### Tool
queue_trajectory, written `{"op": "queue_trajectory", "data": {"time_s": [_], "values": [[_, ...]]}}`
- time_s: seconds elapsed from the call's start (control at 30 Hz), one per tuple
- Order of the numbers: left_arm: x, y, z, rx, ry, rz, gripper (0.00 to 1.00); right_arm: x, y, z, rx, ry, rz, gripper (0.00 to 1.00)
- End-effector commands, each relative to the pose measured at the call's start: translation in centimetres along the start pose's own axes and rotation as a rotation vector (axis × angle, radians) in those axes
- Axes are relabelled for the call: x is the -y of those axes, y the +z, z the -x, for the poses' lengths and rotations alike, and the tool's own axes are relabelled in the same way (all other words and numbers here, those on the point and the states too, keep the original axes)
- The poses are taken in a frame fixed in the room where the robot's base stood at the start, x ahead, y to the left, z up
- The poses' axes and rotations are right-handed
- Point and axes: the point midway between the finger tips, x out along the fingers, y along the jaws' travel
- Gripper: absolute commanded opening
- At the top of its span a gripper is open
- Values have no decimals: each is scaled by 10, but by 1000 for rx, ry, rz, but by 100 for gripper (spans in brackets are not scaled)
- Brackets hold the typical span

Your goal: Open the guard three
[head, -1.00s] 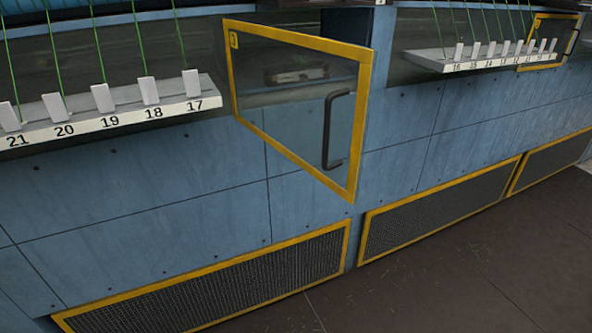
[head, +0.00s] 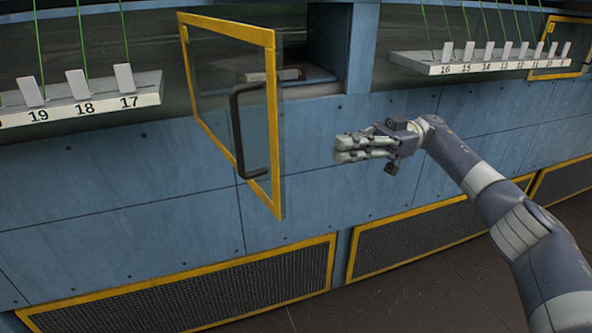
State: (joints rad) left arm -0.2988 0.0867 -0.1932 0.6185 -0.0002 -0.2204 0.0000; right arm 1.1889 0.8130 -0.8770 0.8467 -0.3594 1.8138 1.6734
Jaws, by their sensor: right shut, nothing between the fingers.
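The guard (head: 207,85) is a clear panel in a yellow frame. It stands swung out from the blue machine front, hinged at its left side, with the opening behind it visible to its right. Its number mark cannot be read now. Its dark bar handle (head: 237,132) is near the free right edge. My right gripper (head: 338,150) is shut and empty. It is to the right of the guard, apart from it, in front of the blue panels. My left gripper is out of view.
A white numbered shelf (head: 95,108) with upright tags is at left, and another (head: 475,66) is at right. Another yellow-framed guard (head: 560,75) is at far right. Yellow-framed mesh grilles (head: 240,290) line the base above the dark floor.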

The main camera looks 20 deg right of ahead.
Motion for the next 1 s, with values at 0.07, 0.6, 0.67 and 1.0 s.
{"op": "queue_trajectory", "data": {"time_s": [0.07,0.6,0.67,1.0], "values": [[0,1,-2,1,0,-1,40,14,-10,6,44,-46,-21,0],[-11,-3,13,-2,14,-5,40,30,-15,-36,75,-85,-45,0],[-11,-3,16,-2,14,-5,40,31,-15,-46,75,-85,-44,0],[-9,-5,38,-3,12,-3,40,36,-12,-106,73,-85,-44,0]]}}
